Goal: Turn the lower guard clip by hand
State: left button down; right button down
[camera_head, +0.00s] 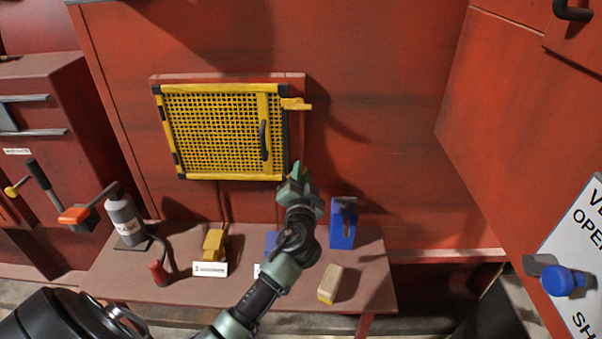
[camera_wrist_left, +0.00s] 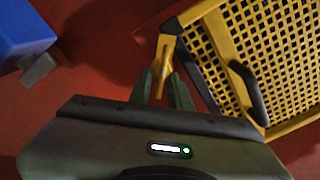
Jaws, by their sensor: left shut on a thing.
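The yellow mesh guard (camera_head: 222,179) hangs on the red wall, with a dark handle (camera_head: 264,140) near its right side. The upper clip (camera_head: 297,104) is a yellow tab pointing right from the guard's right edge. My left gripper (camera_head: 298,174) is at the guard's lower right corner and hides the lower clip in the head view. In the left wrist view the yellow lower clip (camera_wrist_left: 165,58) runs from beside the guard's corner down between the fingers of my left gripper (camera_wrist_left: 163,84), which is shut on it. My right gripper is not in view.
Below the guard a red shelf (camera_head: 110,275) holds a grey bottle (camera_head: 125,220), a yellow block (camera_head: 214,242), a blue block (camera_head: 342,225) and a beige block (camera_head: 330,283). A lever with an orange end (camera_head: 75,215) is at left. A blue knob (camera_head: 563,281) is at right.

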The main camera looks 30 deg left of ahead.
pick_arm(q)
jog(key=shift+d+f+m+p, duration=0.1)
jog(key=shift+f+m+p, duration=0.2)
jog(key=shift+m, duration=1.3)
jog(key=shift+d+f+m+p, duration=0.15)
jog(key=shift+f+m+p, duration=0.15)
jog(key=shift+m, duration=1.3)
jog(key=shift+d+f+m+p, duration=0.15)
jog(key=shift+f+m, duration=0.25)
jog(key=shift+m, duration=1.2)
jog(key=c, duration=1.6)
grip_release()
jog(key=shift+s+r, duration=0.1)
jog(key=shift+r, duration=0.2)
